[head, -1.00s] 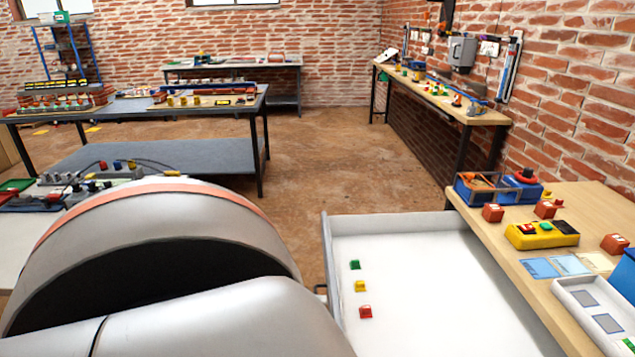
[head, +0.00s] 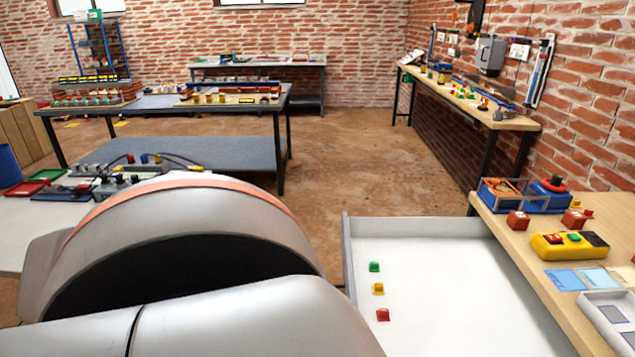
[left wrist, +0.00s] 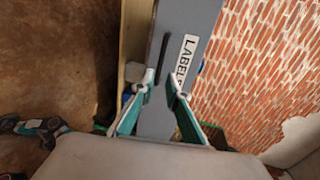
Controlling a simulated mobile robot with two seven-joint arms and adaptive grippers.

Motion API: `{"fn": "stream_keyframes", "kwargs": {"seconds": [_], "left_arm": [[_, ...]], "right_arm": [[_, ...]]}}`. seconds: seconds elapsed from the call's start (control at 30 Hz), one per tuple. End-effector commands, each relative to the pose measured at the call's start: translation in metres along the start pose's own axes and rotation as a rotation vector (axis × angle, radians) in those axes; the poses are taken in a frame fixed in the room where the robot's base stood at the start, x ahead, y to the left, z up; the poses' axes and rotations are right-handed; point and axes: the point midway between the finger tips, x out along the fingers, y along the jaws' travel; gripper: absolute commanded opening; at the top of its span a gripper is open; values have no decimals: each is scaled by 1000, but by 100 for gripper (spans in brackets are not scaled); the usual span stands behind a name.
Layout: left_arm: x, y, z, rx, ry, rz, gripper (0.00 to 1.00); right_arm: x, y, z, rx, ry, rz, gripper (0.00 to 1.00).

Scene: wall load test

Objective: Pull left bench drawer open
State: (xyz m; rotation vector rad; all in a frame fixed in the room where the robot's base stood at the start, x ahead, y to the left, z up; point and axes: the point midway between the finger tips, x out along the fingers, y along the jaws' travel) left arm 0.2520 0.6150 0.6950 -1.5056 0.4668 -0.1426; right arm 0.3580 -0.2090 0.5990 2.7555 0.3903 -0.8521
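The bench drawer (head: 440,255) stands well out from the wooden bench (head: 525,225) at the right of the head view. Its inside is white, and a green, a yellow and a red small block lie in it. In the left wrist view its grey front (left wrist: 205,20) carries a white label and a dark bar handle (left wrist: 164,58). My left gripper (left wrist: 162,80) has teal fingers spread apart, with the handle's near end between or just beyond the tips; contact cannot be told. In the head view my left arm hides this gripper. My right gripper is not in view.
On the bench are a yellow button box (head: 568,243), red blocks, blue cards and a grey tray (head: 612,318). A dark table (head: 180,100) stands at the back left, and another wooden bench (head: 465,95) lines the brick wall. Brown floor (head: 370,150) between them is clear.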

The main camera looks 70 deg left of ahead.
Motion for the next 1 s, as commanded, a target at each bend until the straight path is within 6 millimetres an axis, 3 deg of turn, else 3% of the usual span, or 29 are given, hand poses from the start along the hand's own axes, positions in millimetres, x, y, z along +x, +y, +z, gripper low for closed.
{"fn": "stream_keyframes", "kwargs": {"seconds": [0.23, 1.0], "left_arm": [[-22, 0, 0, 0, 0, 1, 14], [-23, 0, 0, 0, 0, 0, 14]], "right_arm": [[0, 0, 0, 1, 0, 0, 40], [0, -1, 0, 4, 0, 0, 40]]}}
